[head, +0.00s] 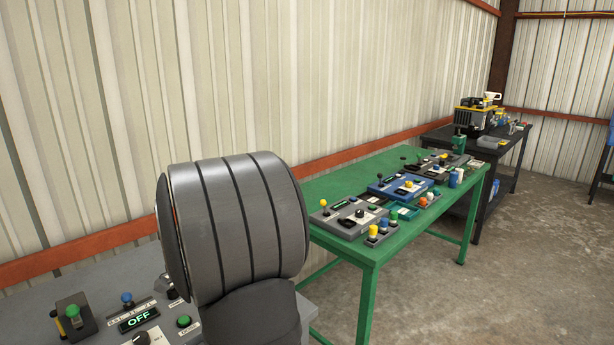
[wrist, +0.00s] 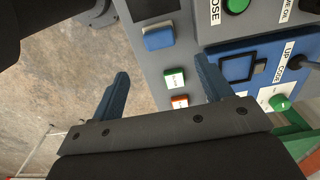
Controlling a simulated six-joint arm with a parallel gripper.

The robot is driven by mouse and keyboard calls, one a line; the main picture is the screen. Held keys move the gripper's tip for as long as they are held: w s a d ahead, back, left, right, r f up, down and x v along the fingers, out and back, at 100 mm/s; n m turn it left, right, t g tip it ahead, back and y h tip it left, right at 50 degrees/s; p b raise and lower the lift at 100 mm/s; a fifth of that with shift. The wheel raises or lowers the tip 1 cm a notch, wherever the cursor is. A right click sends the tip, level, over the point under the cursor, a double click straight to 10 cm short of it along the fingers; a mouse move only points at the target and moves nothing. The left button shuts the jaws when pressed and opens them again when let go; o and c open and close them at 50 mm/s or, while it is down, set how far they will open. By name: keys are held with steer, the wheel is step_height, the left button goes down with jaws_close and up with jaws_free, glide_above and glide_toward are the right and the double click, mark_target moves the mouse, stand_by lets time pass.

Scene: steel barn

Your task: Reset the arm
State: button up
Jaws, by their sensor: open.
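My gripper (wrist: 160,92) shows in the wrist view with its two blue fingers spread wide apart and nothing between them. Below and beyond the fingers are a grey panel (wrist: 150,65) and a strip of concrete floor; I cannot tell the height above them. In the head view a large grey ribbed part of my arm fills the middle left, and my gripper is not visible there.
A grey control panel (head: 100,285) with an OFF display (head: 139,319) lies at lower left, partly behind my arm. A green table (head: 345,180) carries several control boxes. A black workbench (head: 512,140) stands farther back. A corrugated wall (head: 330,70) runs behind. Concrete floor (head: 530,270) is clear at right.

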step_height(320, 180, down, 8)
steer(key=shift+f, duration=0.1)
stand_by(1.4)
